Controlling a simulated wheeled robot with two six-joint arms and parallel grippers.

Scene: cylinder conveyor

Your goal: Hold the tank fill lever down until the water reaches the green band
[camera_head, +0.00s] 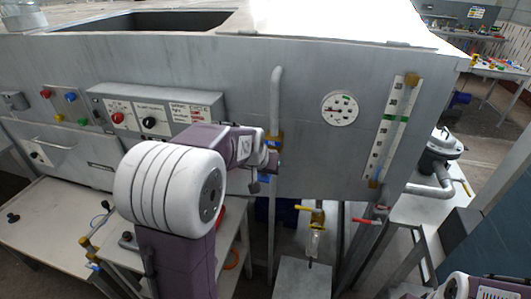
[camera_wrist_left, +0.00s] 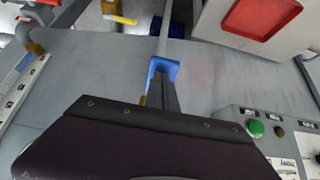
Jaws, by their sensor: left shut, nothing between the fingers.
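The grey tank (camera_head: 240,75) fills the middle of the head view. Its sight glass (camera_head: 400,95) is a slanted strip with marks and a green band (camera_head: 390,117); I cannot make out the water level. A grey pipe (camera_head: 276,95) runs down the tank front to a brass fitting. My left gripper (camera_head: 268,160) is shut and empty beside that fitting. In the left wrist view a blue lever handle (camera_wrist_left: 163,66) stands at the tip of my left gripper (camera_wrist_left: 160,95). Whether they touch is unclear. My right gripper is out of view.
A round gauge (camera_head: 339,108) sits between pipe and sight glass. A control box (camera_head: 150,110) with red and black knobs is to the left. Yellow (camera_head: 312,209) and red (camera_head: 366,220) valve handles lie below the tank. A side table (camera_head: 45,215) stands lower left.

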